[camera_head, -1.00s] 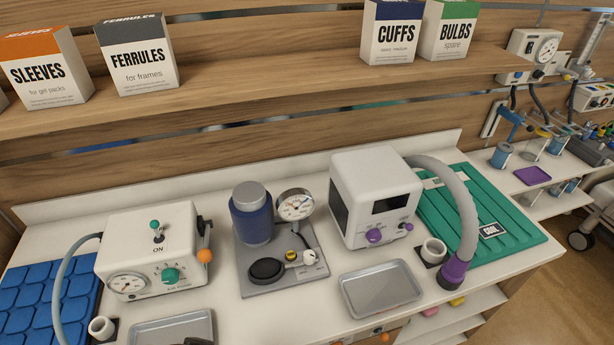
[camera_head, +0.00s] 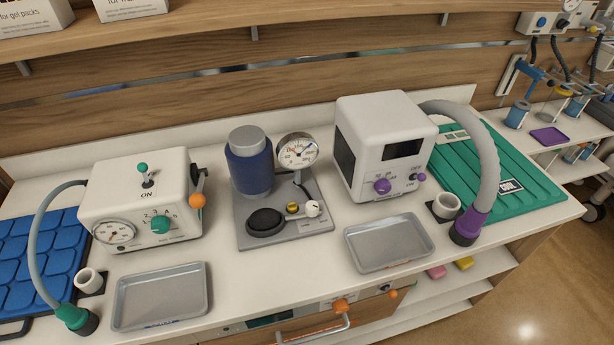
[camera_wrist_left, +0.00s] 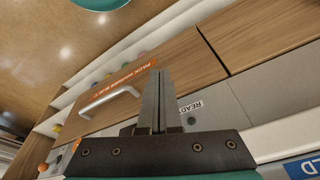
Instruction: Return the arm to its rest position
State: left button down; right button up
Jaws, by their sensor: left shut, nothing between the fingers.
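My left gripper (camera_wrist_left: 160,78) shows only in the left wrist view. Its two dark fingers are closed together with nothing between them. They point toward a wooden drawer front with a grey bar handle (camera_wrist_left: 108,98) and an orange label, and I see no contact. Neither arm shows in the head view, and my right gripper is in no view.
The white counter holds a control box (camera_head: 143,205), a gauge stand (camera_head: 318,221), a white device with purple knobs (camera_head: 388,145) and two grey trays (camera_head: 120,318) (camera_head: 428,240). A green mat (camera_head: 530,190) lies right, a blue one (camera_head: 35,270) left. A wooden shelf (camera_head: 200,38) runs above.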

pick_arm(q)
jog(key=s+a+f+b, duration=0.1)
jog(key=s+f+b, duration=0.3)
jog(key=f, duration=0.6)
jog(key=s+a+f+g+b, duration=0.1)
jog(key=s+f+b, duration=0.3)
jog(key=s+f, duration=0.3)
jog(key=s+a+f+b, duration=0.1)
jog(key=s+f+b, duration=0.3)
jog(key=f, duration=0.9)
jog(key=shift+s+f+g+b, duration=0.3)
jog(key=shift+s+f, duration=0.1)
jog(key=shift+s, duration=0.5)
